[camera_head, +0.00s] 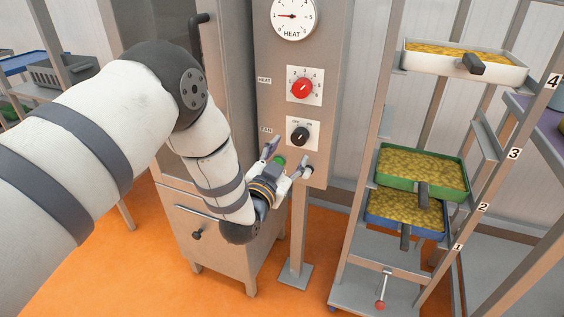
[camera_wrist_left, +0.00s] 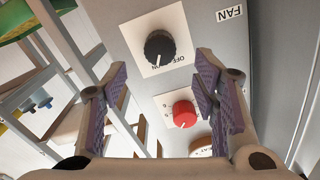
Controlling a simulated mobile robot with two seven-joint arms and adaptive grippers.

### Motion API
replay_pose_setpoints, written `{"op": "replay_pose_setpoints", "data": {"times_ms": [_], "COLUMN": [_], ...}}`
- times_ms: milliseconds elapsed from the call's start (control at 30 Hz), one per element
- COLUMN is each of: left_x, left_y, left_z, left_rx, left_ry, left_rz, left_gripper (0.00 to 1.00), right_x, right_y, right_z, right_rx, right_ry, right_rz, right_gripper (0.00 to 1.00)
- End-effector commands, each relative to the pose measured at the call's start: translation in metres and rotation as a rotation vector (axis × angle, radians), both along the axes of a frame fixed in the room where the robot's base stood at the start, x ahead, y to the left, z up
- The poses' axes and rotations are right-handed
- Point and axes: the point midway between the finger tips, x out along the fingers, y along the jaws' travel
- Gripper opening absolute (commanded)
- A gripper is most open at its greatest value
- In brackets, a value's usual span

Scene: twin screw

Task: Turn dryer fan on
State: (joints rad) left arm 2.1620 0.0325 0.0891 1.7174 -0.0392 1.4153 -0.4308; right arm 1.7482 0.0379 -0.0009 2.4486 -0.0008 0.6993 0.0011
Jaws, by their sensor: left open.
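The black fan knob (camera_head: 300,135) sits on a white plate on the grey control panel, beside a FAN label. In the left wrist view the fan knob (camera_wrist_left: 159,47) lies beyond the fingertips, toward the top, with its white pointer near the OFF and ON marks; I cannot tell exactly which it points at. My left gripper (camera_head: 288,158) is open and empty just below the knob, apart from it. In the left wrist view its two purple-padded fingers (camera_wrist_left: 161,85) are spread wide. My right gripper is not in view.
The red heat knob (camera_head: 301,88) is above the fan knob, with the round heat dial (camera_head: 293,16) higher up. A rack (camera_head: 375,249) with white, green and blue food trays stands to the right. A dark cabinet handle (camera_head: 197,38) is at the upper left.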

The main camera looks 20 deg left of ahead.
Motion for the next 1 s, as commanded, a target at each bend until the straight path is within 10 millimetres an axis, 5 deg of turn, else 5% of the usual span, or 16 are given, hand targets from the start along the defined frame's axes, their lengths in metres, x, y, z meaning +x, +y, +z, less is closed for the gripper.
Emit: {"op": "replay_pose_setpoints", "data": {"times_ms": [233, 767, 867, 1000], "left_x": [-0.043, -0.05, -0.073, -0.162], "left_y": [0.002, 0.002, 0.003, 0.008], "left_z": [0.0, -0.005, -0.045, -0.142], "left_rx": [0.001, -0.001, -0.028, -0.103], "left_ry": [0.001, 0.018, 0.168, 0.582], "left_rz": [0.0, -0.001, -0.001, 0.027], "left_gripper": [0.54, 0.54, 0.54, 0.54], "right_x": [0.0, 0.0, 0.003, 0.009], "right_y": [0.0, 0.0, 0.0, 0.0], "right_z": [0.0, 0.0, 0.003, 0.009], "right_rx": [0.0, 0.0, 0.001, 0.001], "right_ry": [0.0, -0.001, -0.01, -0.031], "right_rz": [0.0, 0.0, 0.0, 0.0], "right_gripper": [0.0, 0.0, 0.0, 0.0]}}
